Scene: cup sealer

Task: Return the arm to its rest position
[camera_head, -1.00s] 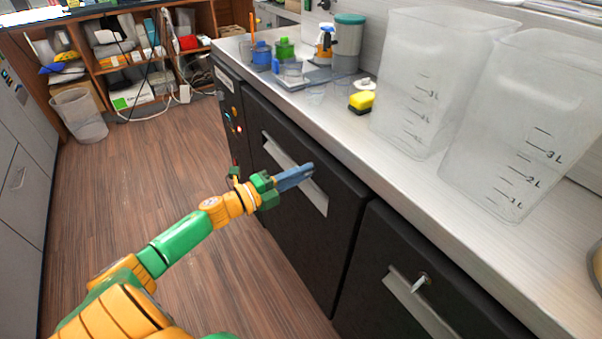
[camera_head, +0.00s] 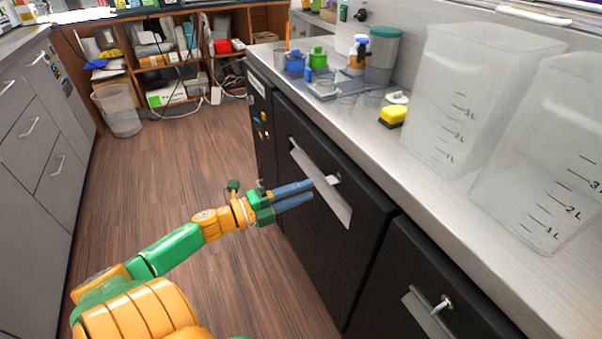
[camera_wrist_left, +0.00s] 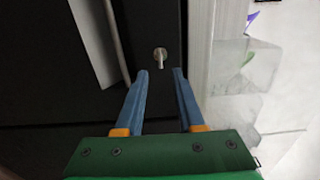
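My left arm (camera_head: 178,250), green and orange, reaches in from the lower left in the head view. Its left gripper (camera_head: 312,192) has blue fingers spread apart with nothing between them. It is in front of the dark cabinet door (camera_head: 325,220), near the door's long pale handle (camera_head: 322,182). In the left wrist view the open left gripper (camera_wrist_left: 160,72) points at the dark cabinet front (camera_wrist_left: 50,60), with a small metal lock or key (camera_wrist_left: 160,57) just beyond the fingertips. I cannot tell whether the fingers touch anything. My right gripper is not in view.
The metal counter (camera_head: 440,205) runs along the right. Grey drawers (camera_head: 40,160) stand at the left. The wooden floor (camera_head: 150,170) between is clear up to a bin (camera_head: 118,110).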

